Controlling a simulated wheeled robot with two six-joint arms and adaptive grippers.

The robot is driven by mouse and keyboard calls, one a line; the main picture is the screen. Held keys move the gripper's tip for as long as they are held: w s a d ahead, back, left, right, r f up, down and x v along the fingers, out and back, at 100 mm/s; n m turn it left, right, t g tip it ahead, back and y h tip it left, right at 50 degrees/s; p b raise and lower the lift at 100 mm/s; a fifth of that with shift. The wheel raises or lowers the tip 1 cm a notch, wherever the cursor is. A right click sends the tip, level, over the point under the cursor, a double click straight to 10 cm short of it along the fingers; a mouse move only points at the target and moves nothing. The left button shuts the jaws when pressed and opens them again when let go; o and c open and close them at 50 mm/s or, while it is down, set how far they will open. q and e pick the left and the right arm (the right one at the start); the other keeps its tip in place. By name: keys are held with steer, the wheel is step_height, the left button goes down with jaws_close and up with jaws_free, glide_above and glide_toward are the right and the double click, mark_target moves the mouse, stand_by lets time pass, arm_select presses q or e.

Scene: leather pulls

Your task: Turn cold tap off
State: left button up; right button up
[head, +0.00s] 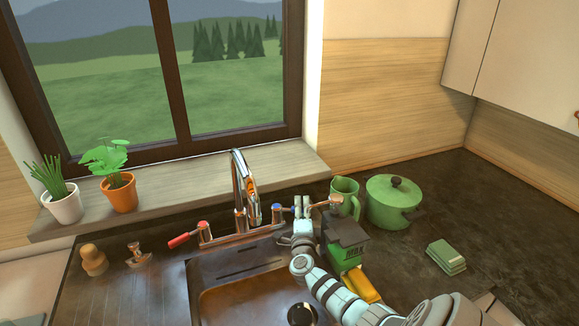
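The sink mixer (240,215) has a tall curved spout at the back of the sink. The hot tap (203,229) is on its left, with a red handle (185,239) pointing left and toward me. The cold tap (278,208), marked blue, is on the right and partly hidden by my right gripper (302,203). My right gripper is at the cold tap's lever, with its fingertips pointing up. I cannot tell whether it touches the lever or how far the fingers are apart. My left gripper is not in view.
The sink basin (215,310) is in front of the mixer. A green box (345,255), a green mug (345,190) and a green pot (392,198) stand to the right. A green sponge stack (446,257) lies farther right. Potted plants (120,193) stand on the windowsill.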

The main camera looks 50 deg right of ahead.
steer(key=v, duration=1.1)
steer(key=shift+s+a, duration=0.2)
